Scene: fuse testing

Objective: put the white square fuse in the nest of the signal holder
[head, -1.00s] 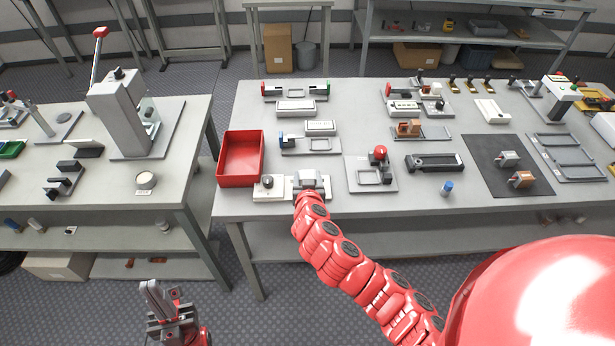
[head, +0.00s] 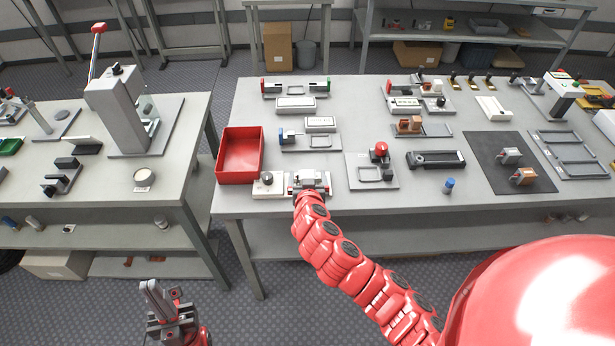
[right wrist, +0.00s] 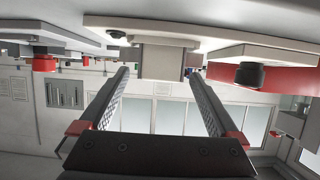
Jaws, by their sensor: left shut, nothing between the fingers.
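My right gripper (head: 310,187) is at the front edge of the table, over a low fixture beside a white base with a dark knob (head: 268,188). In the right wrist view, which looks upside down, its two fingers (right wrist: 158,105) are wide apart. A pale square-faced block (right wrist: 167,60) stands on the fixture, in line with the gap and beyond the fingertips. It looks like the white square fuse, but I cannot tell how deep it sits. The knob shows there too (right wrist: 249,75). My left gripper (head: 160,297) is shut and empty, low in front of the left table.
A red bin (head: 240,174) stands behind the white base. A fixture with a red knob (head: 381,152) is close on the right. Several other fixtures and a dark mat (head: 490,180) fill the table. A lever press (head: 115,110) stands on the left table.

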